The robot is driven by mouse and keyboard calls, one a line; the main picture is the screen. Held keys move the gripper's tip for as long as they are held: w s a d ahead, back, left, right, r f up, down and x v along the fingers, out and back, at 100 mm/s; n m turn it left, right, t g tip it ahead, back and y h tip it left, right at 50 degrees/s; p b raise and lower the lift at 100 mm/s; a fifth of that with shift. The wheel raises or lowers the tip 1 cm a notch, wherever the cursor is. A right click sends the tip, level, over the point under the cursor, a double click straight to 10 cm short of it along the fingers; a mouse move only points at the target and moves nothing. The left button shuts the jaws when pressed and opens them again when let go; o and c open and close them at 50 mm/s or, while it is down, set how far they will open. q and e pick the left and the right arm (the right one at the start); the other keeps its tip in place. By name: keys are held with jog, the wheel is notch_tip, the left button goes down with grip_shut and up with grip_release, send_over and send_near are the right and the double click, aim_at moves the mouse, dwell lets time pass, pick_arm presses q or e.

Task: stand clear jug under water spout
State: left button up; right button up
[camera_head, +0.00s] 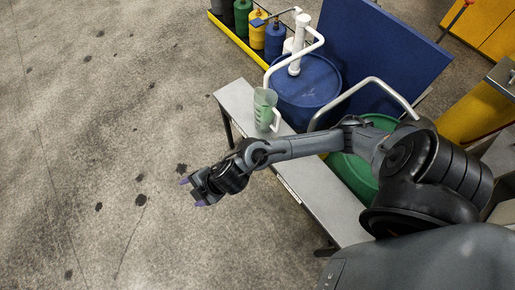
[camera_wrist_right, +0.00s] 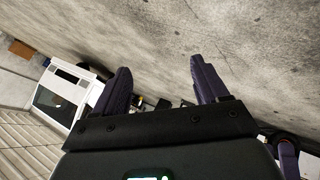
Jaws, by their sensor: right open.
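The clear jug (camera_head: 263,106), a greenish see-through vessel with a pale handle, stands upright on a narrow grey bench (camera_head: 236,98). A white spout (camera_head: 279,63) curves from the pump on the blue drum (camera_head: 306,92), and its end hangs over or close to the jug's top. I cannot tell whether they touch. My right gripper (camera_head: 191,192) is open and empty, to the left of the bench over bare floor, well apart from the jug. Its two purple fingers (camera_wrist_right: 158,85) show spread in the right wrist view, with nothing between them.
A grey pipe (camera_head: 375,82) curves over the green drum (camera_head: 352,178), partly hidden by my right arm. A blue panel (camera_head: 390,50) stands behind the drums. Several coloured containers stand in a yellow-edged tray (camera_head: 233,38) at the top. The concrete floor on the left is clear.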

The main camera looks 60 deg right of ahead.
jog(key=s+d+m+g+h, duration=0.2)
jog(key=s+d+m, duration=0.3)
jog(key=s, duration=0.3)
jog(key=s+d+m+g+h, duration=0.1)
jog(key=s+d+m, duration=0.4)
jog(key=s+m, duration=0.3)
jog(key=shift+s+f+g+h, duration=0.15)
jog(key=shift+g+h, duration=0.25)
jog(key=shift+d, duration=0.1)
notch_tip(320, 180, up, 33)
jog(key=p, duration=3.3)
